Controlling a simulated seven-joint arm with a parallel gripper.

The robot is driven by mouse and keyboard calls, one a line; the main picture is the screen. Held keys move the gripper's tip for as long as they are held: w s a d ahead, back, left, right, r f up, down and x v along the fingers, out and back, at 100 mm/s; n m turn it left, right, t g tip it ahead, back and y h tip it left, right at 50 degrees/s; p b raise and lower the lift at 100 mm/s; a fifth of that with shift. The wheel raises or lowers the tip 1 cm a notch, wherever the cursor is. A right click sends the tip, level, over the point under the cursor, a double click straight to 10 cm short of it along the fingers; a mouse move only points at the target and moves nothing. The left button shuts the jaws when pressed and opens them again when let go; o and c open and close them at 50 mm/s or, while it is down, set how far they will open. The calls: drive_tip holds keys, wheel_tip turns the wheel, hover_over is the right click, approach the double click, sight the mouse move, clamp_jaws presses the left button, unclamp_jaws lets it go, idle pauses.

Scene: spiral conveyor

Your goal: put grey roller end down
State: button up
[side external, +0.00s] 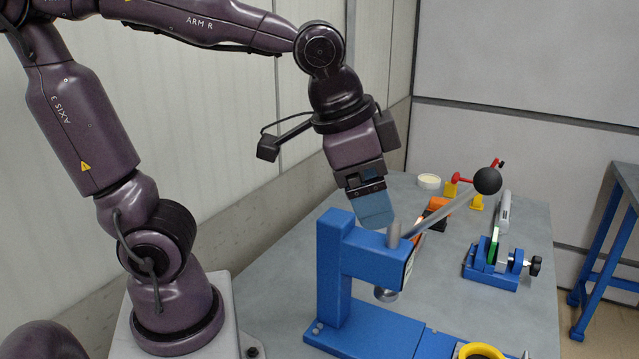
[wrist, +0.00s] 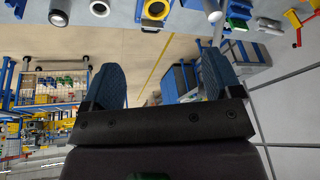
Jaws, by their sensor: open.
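A light grey cylinder (side external: 505,210), which looks like the grey roller, shows behind the small blue vise on the right of the table in the side view. It looks to be lying down, though its lower end is partly hidden by the vise. My gripper (side external: 374,208) is high above the table, behind the top of the blue press in that view, well to the left of the grey cylinder. In the wrist view my two blue fingers (wrist: 162,80) stand wide apart with nothing between them. I cannot surely pick out the roller in the wrist view.
The blue press (side external: 335,265) with its long ball-ended lever (side external: 450,210) stands between my gripper and the vise (side external: 490,270). A yellow ring (side external: 480,351) is at the front. Orange parts (side external: 437,206), a white round piece (side external: 429,181) and a red-handled clamp (side external: 464,179) lie further back.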

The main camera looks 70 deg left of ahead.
drive_tip(key=s+a+n+t, duration=0.1)
drive_tip(key=s+a+n, duration=0.2)
drive_tip(key=s+a, duration=0.2)
drive_tip(key=shift+s+n, duration=0.4)
drive_tip(key=shift+s, duration=0.05)
idle(0.8)
